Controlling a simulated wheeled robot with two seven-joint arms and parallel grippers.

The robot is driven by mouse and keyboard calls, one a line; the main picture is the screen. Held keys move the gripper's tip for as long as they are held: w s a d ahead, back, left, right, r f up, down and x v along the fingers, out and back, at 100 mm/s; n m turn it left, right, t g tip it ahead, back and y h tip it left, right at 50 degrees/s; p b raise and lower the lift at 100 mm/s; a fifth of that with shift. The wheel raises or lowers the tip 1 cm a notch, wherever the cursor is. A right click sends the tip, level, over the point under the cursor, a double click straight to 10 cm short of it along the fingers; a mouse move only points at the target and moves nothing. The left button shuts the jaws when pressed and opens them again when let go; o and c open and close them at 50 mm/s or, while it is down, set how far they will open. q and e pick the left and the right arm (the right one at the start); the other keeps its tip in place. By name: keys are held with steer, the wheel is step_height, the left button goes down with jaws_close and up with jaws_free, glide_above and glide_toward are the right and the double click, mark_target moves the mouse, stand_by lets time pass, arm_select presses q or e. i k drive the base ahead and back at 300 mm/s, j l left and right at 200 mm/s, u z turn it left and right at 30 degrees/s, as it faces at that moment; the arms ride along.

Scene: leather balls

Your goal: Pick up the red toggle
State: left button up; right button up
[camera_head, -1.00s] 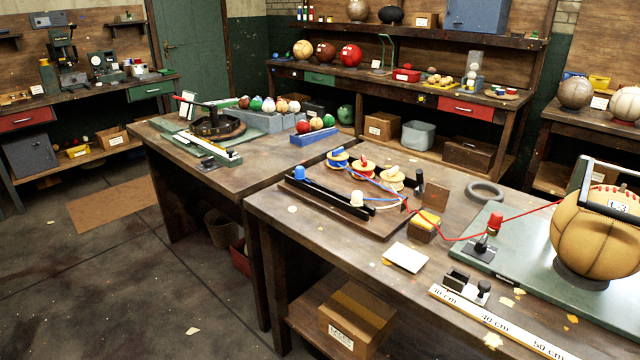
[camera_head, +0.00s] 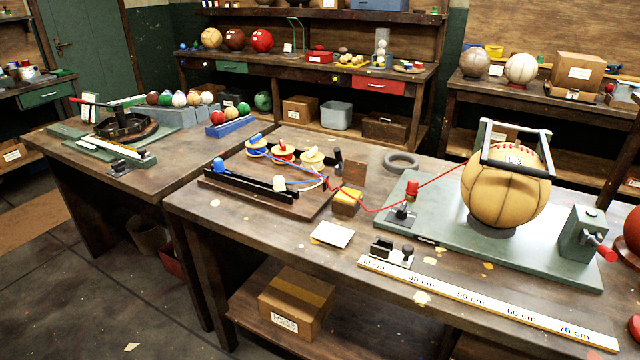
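A small red toggle-like piece (camera_head: 412,188) stands upright on a small dark stand (camera_head: 401,215) at the left end of the green board on the front table. A red cord runs past it, from the wooden cord rack on the left to the stitched leather ball (camera_head: 507,190) on the right. Similar pieces in blue (camera_head: 219,165) and white (camera_head: 279,184) stand on the cord rack. A red handle (camera_head: 606,253) also shows on a green block at the right. Neither of my grippers is in view.
The green board (camera_head: 450,235) carries the ball under a metal frame. A white card (camera_head: 332,235), a yellow-topped block (camera_head: 346,203), a black ring (camera_head: 401,162) and a long ruler (camera_head: 490,303) lie around it. Bare tabletop shows left of the card.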

mark_target(411, 189)
steer(key=i+j+z, duration=0.55)
steer(key=i+j, duration=0.15)
steer(key=j, duration=0.3)
steer(key=i+j+z, duration=0.2)
steer(key=j, duration=0.15)
steer(key=i+j+z, duration=0.2)
steer(key=j, duration=0.2)
steer(key=k, duration=0.05)
